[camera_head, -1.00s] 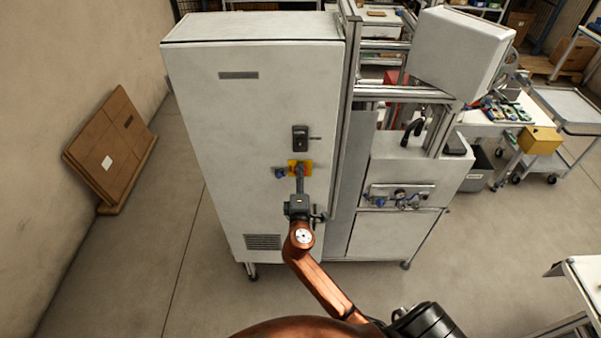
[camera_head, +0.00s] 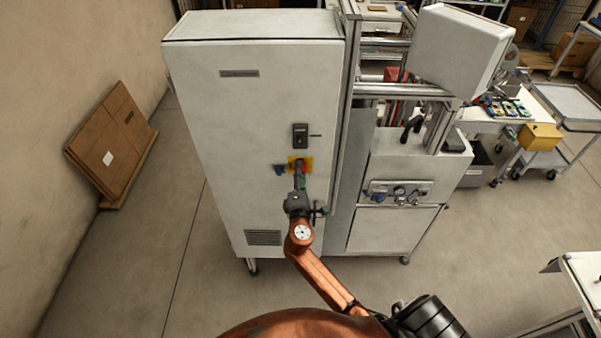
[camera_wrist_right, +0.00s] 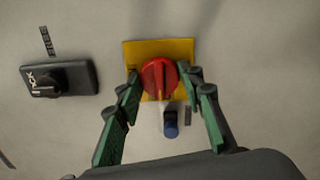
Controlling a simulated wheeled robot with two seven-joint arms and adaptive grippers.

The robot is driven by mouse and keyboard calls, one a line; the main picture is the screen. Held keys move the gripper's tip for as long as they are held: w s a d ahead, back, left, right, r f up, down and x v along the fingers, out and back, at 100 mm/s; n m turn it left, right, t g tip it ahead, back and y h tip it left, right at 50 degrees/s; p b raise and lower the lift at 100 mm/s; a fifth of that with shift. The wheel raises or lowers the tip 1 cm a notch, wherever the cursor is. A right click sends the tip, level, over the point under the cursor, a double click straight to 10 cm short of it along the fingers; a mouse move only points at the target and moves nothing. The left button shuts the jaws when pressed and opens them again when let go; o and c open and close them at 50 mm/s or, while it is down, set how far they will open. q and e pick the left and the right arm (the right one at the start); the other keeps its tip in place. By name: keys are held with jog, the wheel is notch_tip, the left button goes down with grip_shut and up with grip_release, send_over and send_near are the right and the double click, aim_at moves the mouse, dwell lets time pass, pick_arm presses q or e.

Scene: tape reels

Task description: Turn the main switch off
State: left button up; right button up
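The main switch is a red rotary knob (camera_wrist_right: 158,76) on a yellow plate (camera_wrist_right: 187,49) on the cabinet front. Its ridge runs up and down in the wrist view, with a pale mark at the lower end. In the head view the red knob (camera_head: 300,166) shows just above my right gripper (camera_head: 300,179). In the wrist view my right gripper (camera_wrist_right: 164,77) is open, its green fingers on either side of the knob. Gaps show between fingertips and knob; how deep they reach is unclear. My left gripper is not in view.
A blue-ended part (camera_wrist_right: 170,125) sits beside the plate, between the fingers in the wrist view. A black door latch (camera_wrist_right: 62,78) is above the switch on the tall white cabinet (camera_head: 235,125). A machine frame (camera_head: 400,92) adjoins at right. Flat cardboard (camera_head: 112,140) leans on the left wall.

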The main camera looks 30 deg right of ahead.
jog(key=o, duration=0.4)
jog(key=shift+c, duration=0.2)
jog(key=shift+s, duration=0.1)
jog(key=v, duration=1.2)
jog(key=shift+f, duration=0.1)
